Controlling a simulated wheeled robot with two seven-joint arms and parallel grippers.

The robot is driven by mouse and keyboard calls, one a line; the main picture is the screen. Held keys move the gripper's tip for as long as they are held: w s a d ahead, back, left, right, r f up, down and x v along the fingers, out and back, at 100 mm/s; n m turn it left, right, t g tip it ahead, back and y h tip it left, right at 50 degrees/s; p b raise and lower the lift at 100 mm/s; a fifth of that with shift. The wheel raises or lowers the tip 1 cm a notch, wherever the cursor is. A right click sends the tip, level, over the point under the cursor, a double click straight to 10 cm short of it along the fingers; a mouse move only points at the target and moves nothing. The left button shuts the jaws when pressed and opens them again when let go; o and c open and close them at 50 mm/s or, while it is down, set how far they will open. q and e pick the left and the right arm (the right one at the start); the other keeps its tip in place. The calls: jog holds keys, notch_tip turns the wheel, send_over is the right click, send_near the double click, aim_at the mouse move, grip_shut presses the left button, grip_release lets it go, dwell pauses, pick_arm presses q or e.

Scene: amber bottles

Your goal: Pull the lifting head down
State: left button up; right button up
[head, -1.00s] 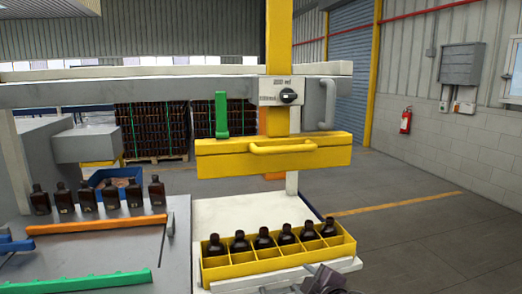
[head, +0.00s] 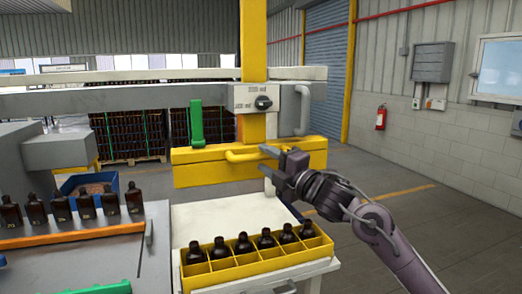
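The lifting head (head: 205,172) is a yellow block on a yellow vertical post, raised above the crate. A yellow bar handle (head: 238,156) runs along its front face. My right gripper (head: 264,160) is at the handle's right end, with its two fingers spread apart, one above the other. The fingers point left; I cannot tell whether they touch the handle. A yellow crate (head: 238,275) with several amber bottles (head: 243,244) stands on the white table below the head. My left gripper is out of view.
At left, several amber bottles (head: 60,208) stand in a row behind an orange rail (head: 85,233). Open floor lies to the right.

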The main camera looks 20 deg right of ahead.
jog(key=shift+p+x, duration=0.35)
jog(key=shift+x, duration=0.85)
grip_shut()
